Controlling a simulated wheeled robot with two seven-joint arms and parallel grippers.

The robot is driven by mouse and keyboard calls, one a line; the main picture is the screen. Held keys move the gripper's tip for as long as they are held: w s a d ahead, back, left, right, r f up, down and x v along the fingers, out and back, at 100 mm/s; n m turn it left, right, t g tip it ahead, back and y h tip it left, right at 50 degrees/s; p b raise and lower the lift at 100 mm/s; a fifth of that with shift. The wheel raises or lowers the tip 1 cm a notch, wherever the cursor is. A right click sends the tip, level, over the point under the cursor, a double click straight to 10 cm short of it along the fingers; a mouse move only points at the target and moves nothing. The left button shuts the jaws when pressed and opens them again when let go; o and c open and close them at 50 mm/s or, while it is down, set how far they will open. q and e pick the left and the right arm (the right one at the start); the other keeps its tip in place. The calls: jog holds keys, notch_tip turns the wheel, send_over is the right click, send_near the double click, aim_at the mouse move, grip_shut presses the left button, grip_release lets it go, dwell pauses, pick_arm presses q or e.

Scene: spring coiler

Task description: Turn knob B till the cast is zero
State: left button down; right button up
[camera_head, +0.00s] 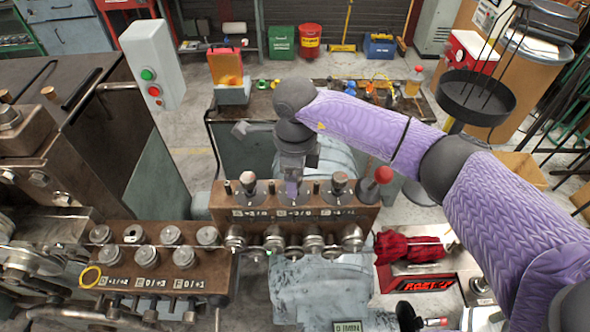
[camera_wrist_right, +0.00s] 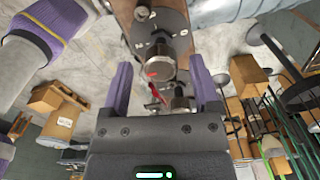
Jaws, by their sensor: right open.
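A brown block (camera_head: 350,220) in the head view carries a row of knobs, with small label plates on its face. The left knob (camera_head: 248,182) and the right knob (camera_head: 340,182) show clearly; the right plate seems to begin with C. The middle knob, in the place of B, is mostly hidden by my right gripper (camera_head: 292,188), which points down over it. In the right wrist view my right gripper (camera_wrist_right: 161,85) is open, with its purple fingers apart. A round metal knob (camera_wrist_right: 153,70) with a red mark shows between them; contact cannot be told. My left gripper is out of view.
A lower brown block (camera_head: 150,262) with several metal knobs and a yellow ring (camera_head: 90,277) stands at the left. A red-ball lever (camera_head: 383,175) stands close to the right knob. A grey button box (camera_head: 152,65) rises at the upper left. A small display (camera_head: 347,326) is cut off below.

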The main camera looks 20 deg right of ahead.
jog(key=shift+c, duration=0.2)
jog(key=shift+w, duration=0.1)
grip_shut()
jog(key=shift+f+n+b, duration=0.1)
jog(key=shift+n+b, duration=0.4)
jog(key=shift+b, duration=0.25)
jog(key=n+b, duration=0.6)
jog(key=shift+w+f, duration=0.1)
jog(key=shift+n+b, duration=0.8)
jog(key=shift+n, duration=0.1)
jog(key=n+b, duration=0.3)
jog(key=n, duration=0.1)
jog(key=n+b, duration=0.1)
jog(key=n, duration=0.1)
jog(key=shift+r+n, duration=0.2)
jog(key=shift+n, duration=1.1)
jog(key=shift+r+b, duration=0.1)
jog(key=shift+b, duration=0.2)
